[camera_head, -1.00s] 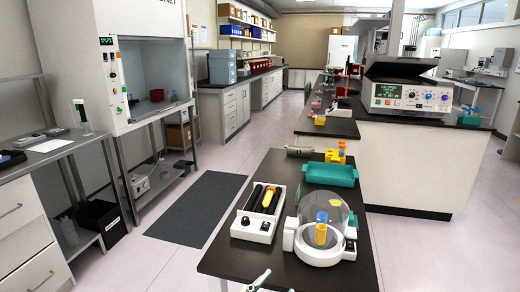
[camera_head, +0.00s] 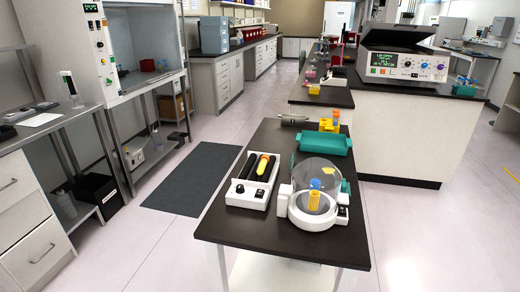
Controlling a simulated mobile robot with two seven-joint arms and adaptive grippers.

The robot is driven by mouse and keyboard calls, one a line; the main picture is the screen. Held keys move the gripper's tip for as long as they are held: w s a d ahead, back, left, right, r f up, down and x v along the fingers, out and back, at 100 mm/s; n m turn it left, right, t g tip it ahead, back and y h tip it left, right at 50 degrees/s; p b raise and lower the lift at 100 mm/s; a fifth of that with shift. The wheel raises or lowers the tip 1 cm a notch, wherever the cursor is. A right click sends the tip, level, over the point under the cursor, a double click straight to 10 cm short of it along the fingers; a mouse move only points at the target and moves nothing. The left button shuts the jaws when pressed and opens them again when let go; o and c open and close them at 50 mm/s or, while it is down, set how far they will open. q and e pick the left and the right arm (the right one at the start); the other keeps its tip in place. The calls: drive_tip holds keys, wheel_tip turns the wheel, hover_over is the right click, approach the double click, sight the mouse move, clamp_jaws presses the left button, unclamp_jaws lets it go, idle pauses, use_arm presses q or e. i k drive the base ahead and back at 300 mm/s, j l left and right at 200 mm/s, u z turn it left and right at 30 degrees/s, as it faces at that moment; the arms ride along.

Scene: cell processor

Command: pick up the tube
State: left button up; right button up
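A yellow tube with a dark end (camera_head: 263,166) lies on the black rollers of a white roller device (camera_head: 251,198) on the near dark table. Another yellow tube with a blue cap (camera_head: 314,199) stands upright under the clear dome of a round white machine (camera_head: 312,217) to its right. I cannot tell which of these the task means. Neither of my grippers is in view.
The near dark table (camera_head: 236,222) also carries a teal tray (camera_head: 322,144), a grey cylinder (camera_head: 294,119) and a yellow rack (camera_head: 328,125) with small items. A bench with a large instrument (camera_head: 404,65) stands behind right. Floor is free left of the table, around a dark mat (camera_head: 195,180).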

sight(264, 160)
drive_tip(key=i+j+u, duration=0.2)
drive_tip(key=u, duration=0.15)
drive_tip(key=i+j+u, duration=0.2)
drive_tip(key=j+u, duration=0.15)
drive_tip(key=i+j+u, duration=0.2)
drive_tip(key=u, duration=0.15)
drive_tip(key=i+j+u, duration=0.2)
drive_tip(key=u, duration=0.2)
drive_tip(key=i+j+u, duration=0.1)
drive_tip(key=i+u, duration=0.7)
drive_tip(key=i+z, duration=0.6)
drive_tip(key=z, duration=0.15)
drive_tip(key=i+j+z, duration=0.2)
drive_tip(key=z, duration=0.2)
drive_tip(key=i+z, duration=0.1)
drive_tip(key=z, duration=0.3)
drive_tip(key=i+z, duration=0.15)
drive_tip(key=z, duration=0.2)
drive_tip(key=i+z, duration=0.15)
drive_tip(key=z, duration=0.25)
drive_tip(key=i+z, duration=0.15)
drive_tip(key=z, duration=0.25)
